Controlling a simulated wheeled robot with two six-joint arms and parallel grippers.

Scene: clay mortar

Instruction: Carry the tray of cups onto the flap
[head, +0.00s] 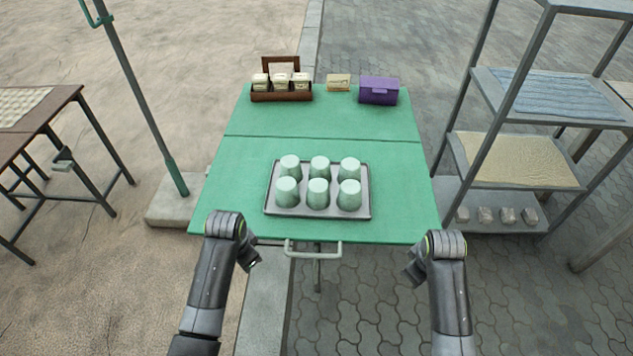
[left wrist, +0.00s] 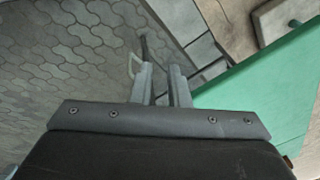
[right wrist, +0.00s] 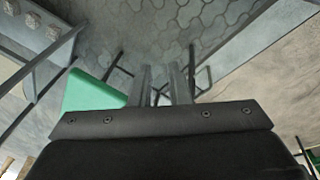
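A grey tray (head: 318,213) lies flat on the near section of the green table (head: 225,180). Several pale green cups (head: 318,193) stand on it in two rows, apparently upside down. A seam crosses the table top behind the tray; I cannot tell which part is the flap. A pale bar handle (head: 313,252) sticks out below the table's near edge. My left gripper (head: 252,264) is short of the near edge, left of the handle; its fingers (left wrist: 161,85) are parted and empty. My right gripper (head: 412,273) is right of the handle, its fingers (right wrist: 162,83) parted and empty.
A brown wooden caddy (head: 282,96) with jars, a small tan block (head: 338,81) and a purple box (head: 379,92) stand at the table's far edge. A green post (head: 150,110) rises left of the table. A metal shelf rack (head: 515,160) stands at the right.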

